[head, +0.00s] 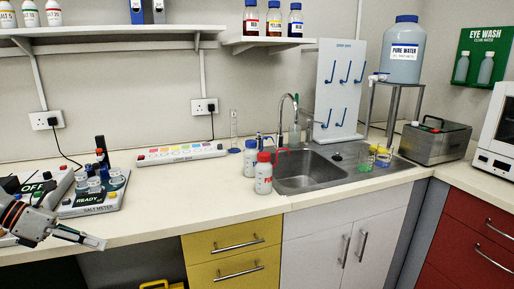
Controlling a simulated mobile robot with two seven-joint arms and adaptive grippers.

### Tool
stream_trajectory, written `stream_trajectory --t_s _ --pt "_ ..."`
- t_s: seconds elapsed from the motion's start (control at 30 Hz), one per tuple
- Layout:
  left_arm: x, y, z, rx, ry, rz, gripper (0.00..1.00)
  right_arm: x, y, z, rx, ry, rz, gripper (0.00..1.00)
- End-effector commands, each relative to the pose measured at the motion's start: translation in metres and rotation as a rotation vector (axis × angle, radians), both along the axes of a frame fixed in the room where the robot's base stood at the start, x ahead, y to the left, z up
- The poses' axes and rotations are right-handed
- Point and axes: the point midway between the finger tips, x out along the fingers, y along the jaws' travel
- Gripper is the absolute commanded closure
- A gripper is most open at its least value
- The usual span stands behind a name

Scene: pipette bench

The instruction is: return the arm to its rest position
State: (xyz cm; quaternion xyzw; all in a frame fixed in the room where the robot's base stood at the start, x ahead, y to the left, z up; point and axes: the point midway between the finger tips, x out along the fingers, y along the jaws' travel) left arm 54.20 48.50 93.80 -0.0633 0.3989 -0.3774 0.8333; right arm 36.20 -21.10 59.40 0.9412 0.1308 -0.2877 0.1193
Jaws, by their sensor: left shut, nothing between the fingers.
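My left gripper (94,241) shows at the lower left of the head view, in front of the bench's front edge. Its fingers are shut with nothing between them and point to the right. My left arm comes in from the left edge. The gripper is just in front of and below the salt meter (98,205), which carries several small vessels and a "READY" label. I cannot tell whether the gripper touches anything. My right gripper is not in view.
The worktop (170,205) is clear right of the salt meter. A white strip with coloured buttons (180,154) lies at the back. Yellow drawers (225,245) are below.

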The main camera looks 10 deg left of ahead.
Motion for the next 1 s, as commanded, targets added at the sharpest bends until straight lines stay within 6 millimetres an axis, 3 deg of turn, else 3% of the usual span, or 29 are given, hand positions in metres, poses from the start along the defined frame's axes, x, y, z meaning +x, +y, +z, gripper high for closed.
stream_trajectory --t_s 0.1,0.37,0.57,0.77,1.0 --pt "-0.009 -0.009 -0.040 -0.207 0.051 0.185 1.00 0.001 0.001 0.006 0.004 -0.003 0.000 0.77" --pt "-0.031 -0.034 -0.123 -0.636 0.223 0.607 1.00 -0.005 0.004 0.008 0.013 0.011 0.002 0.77" --pt "-0.059 -0.065 -0.185 -0.961 0.415 0.940 1.00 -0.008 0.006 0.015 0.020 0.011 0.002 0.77" --pt "-0.096 -0.112 -0.243 -1.271 0.654 1.271 1.00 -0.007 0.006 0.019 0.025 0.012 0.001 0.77" --pt "-0.149 -0.196 -0.296 -1.603 1.003 1.649 1.00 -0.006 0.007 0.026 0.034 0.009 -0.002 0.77"
